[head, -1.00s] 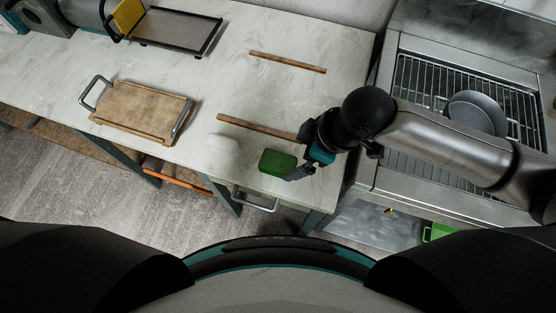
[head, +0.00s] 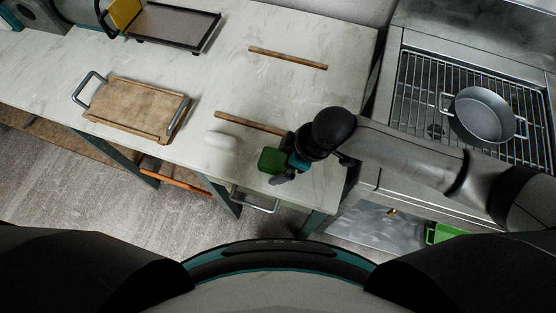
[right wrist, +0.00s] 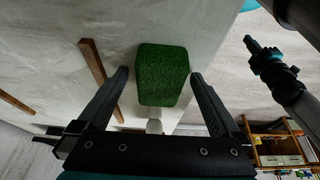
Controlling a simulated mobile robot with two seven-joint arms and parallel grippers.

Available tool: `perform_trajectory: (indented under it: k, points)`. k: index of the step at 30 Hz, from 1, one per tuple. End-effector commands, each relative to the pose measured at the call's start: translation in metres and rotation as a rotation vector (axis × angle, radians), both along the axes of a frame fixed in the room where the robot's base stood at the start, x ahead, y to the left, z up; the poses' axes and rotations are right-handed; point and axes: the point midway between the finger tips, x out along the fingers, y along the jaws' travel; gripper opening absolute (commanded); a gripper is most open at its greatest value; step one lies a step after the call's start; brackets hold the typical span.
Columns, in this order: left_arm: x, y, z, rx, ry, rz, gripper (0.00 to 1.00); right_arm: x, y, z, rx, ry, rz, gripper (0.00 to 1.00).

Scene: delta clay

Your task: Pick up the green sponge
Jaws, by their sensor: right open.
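The green sponge (head: 270,160) lies on the pale counter near its front edge. It also shows in the right wrist view (right wrist: 163,75), between the two fingers and at their tips. My right gripper (head: 279,169) is at the sponge's right side, with its fingers reaching toward it. In the right wrist view my right gripper (right wrist: 160,75) is open, with a gap seen between each finger and the sponge. The far side of the sponge's contact with the counter is hidden.
A white rounded object (head: 221,140) lies just left of the sponge. A wooden stick (head: 245,121) lies behind it, and another (head: 288,58) farther back. A wooden tray (head: 135,106) with metal handles stands left. A pan (head: 484,115) sits on the grill rack at right.

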Motion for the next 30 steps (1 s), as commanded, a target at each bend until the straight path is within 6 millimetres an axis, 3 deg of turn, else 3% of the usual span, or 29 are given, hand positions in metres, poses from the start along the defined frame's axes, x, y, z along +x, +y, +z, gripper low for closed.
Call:
perform_trajectory:
  k: [2, 24, 30]
  points:
    - [-0.0018, -0.0001, 0.0, 0.0, 0.003, 0.0, 0.0, -0.0002, 0.0, 0.0003, 0.0, 0.0, 0.0, 0.98]
    - [-0.0028, 0.0001, -0.0001, 0.0, 0.005, 0.002, 0.0, -0.0002, -0.0003, 0.0005, 0.0, 0.0, -0.001, 0.15]
    - [-0.0029, 0.0001, 0.0, 0.001, 0.005, 0.002, 0.0, 0.0, -0.0001, 0.0008, 0.0, 0.0, -0.001, 0.15]
